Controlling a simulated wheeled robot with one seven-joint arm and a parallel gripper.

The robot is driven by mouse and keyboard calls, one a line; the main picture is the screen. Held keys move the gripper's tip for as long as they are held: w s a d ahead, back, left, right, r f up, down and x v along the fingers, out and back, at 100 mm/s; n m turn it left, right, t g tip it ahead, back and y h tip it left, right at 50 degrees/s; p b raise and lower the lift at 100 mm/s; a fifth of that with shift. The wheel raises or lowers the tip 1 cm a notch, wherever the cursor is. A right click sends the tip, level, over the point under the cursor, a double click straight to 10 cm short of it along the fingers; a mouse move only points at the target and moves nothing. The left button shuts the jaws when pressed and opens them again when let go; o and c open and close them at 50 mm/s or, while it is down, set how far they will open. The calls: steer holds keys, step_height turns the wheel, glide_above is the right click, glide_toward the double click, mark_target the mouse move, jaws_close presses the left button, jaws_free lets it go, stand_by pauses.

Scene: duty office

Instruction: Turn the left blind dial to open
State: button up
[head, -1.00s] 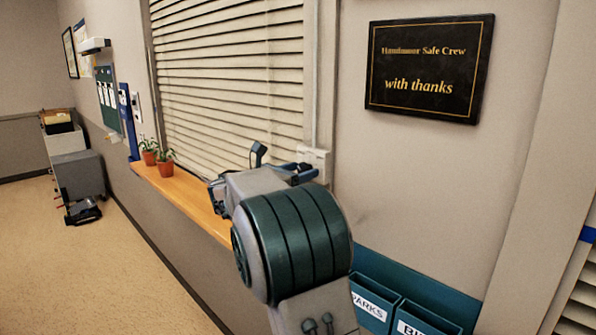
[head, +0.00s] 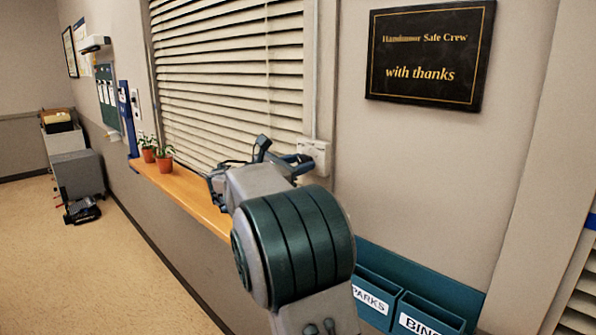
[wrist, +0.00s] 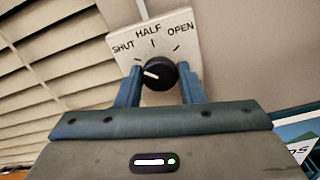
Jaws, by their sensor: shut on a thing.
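The dial is a black round knob (wrist: 160,73) on a white plate (wrist: 187,47) marked SHUT, HALF and OPEN in the wrist view. A white mark shows on the knob's left part, on the SHUT side of the plate. My gripper (wrist: 160,86) has a blue finger on each side of the knob and is shut on it. In the head view the white dial box (head: 315,152) is on the wall right of the window, partly behind my gripper (head: 285,155). The blind (head: 230,80) has tilted slats with dark gaps between them.
An orange sill (head: 185,190) with two potted plants (head: 164,157) runs below the blind. A black plaque (head: 430,54) hangs on the wall to the right. Teal labelled bins (head: 375,300) are low on the wall, right of my arm.

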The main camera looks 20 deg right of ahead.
steer(key=m+b, duration=1.9)
steer(key=m, duration=0.2)
steer(key=shift+f, duration=0.1)
steer(key=shift+m, duration=0.4)
steer(key=o, duration=1)
